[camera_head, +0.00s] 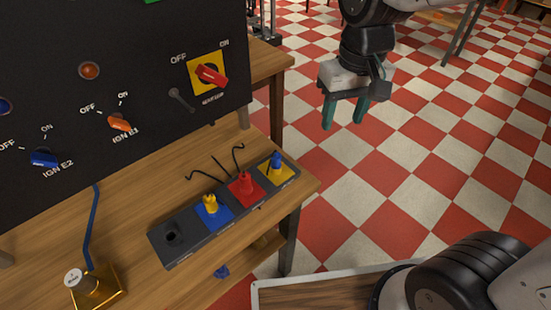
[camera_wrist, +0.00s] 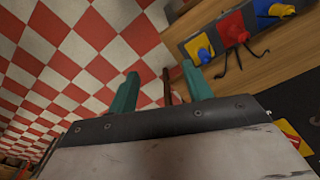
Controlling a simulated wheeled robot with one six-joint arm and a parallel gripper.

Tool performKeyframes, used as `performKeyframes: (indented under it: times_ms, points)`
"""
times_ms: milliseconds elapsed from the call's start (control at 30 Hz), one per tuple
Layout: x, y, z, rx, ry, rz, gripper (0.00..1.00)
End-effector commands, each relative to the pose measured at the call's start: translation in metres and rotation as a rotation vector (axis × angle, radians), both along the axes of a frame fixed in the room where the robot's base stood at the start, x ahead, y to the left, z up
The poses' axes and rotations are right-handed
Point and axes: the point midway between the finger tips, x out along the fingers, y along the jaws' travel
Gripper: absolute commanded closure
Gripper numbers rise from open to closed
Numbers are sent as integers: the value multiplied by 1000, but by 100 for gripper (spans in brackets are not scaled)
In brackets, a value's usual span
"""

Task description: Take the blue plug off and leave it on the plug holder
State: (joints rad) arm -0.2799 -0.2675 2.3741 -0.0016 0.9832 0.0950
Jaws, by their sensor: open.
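The blue plug (camera_head: 275,160) stands upright on the yellow square at the right end of a dark strip on the wooden bench.
A yellow plug (camera_head: 210,203) on a blue square and a red plug (camera_head: 246,183) on a red square stand between. Thin black wires (camera_head: 222,166) rise behind. A black switch panel (camera_head: 110,90) stands at the back left. A brass-coloured base (camera_head: 112,298) sits front left.

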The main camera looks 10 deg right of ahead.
Motion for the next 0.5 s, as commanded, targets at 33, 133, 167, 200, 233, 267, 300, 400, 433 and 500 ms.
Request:
performKeyframes:
  times_ms: [33,133,167,200,233,267,300,400,433,500]
  points:
    - [14,20,-15,-5,18,31,50]
    - [35,52,-40,-9,31,74,50]
    - [40,61,-47,-10,34,85,50]
    - [46,72,-57,-12,39,98,50]
    - [49,79,-63,-13,42,107,50]
    - [52,86,-69,-13,42,115,50]
    - [55,94,-76,-15,46,124,50]
    - [60,108,-89,-16,48,139,50]
    - [61,111,-91,-17,49,142,50]
    - [62,115,-98,-17,50,145,50]
